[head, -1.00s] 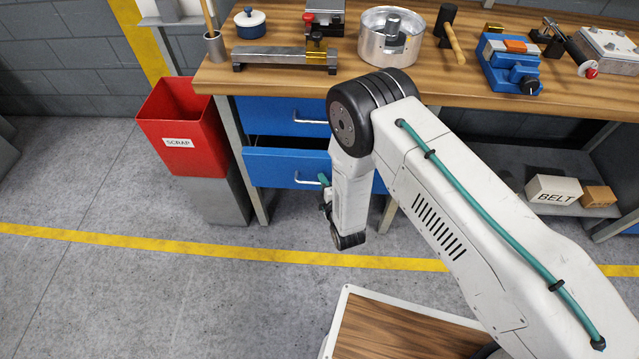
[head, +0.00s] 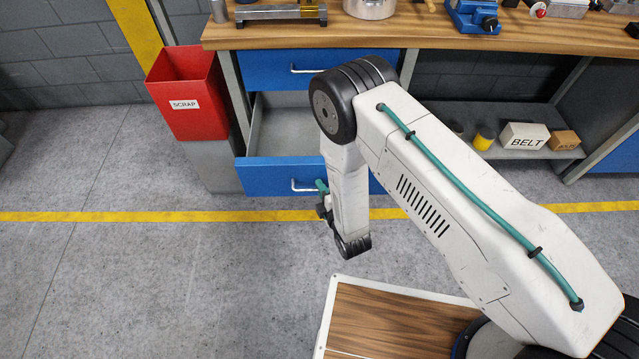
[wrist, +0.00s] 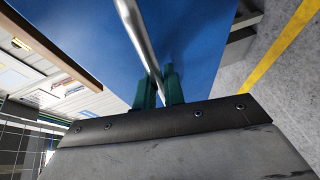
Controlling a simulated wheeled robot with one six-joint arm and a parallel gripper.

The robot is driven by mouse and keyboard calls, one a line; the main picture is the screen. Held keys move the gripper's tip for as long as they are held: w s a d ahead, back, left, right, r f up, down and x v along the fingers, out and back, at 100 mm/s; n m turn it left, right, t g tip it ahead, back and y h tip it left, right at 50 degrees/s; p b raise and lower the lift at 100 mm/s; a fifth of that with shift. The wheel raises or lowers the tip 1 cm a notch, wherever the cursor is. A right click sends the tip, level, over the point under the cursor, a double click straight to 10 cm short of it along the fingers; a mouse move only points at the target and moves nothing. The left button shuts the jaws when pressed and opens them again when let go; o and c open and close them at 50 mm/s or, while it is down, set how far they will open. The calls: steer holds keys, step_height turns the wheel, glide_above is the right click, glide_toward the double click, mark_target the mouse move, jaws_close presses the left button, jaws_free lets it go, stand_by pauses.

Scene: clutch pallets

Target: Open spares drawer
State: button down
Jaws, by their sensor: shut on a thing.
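The lower blue drawer (head: 270,178) under the workbench stands pulled out, and its grey inside shows empty in the part I can see. My arm hides its right part. The drawer's bar handle (head: 305,186) also shows in the wrist view (wrist: 134,32), in front of the blue drawer face (wrist: 190,40). My gripper (wrist: 160,88) is shut on this handle, with its green fingers on both sides of the bar. In the head view the gripper (head: 322,188) is mostly hidden behind my wrist. The upper blue drawer (head: 275,70) is closed.
A red SCRAP bin (head: 190,95) stands on a grey block left of the drawers. The wooden workbench top (head: 430,32) overhangs them. A BELT box (head: 524,137) and a yellow item (head: 484,138) are on the lower shelf at right. Floor at front left is clear.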

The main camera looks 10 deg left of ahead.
steer(key=shift+s+a, duration=0.15)
steer(key=shift+s, duration=0.05)
steer(key=c, duration=1.5)
jaws_free()
steer(key=shift+w, duration=0.1)
steer(key=v, duration=0.8)
steer(key=shift+w+f, duration=0.1)
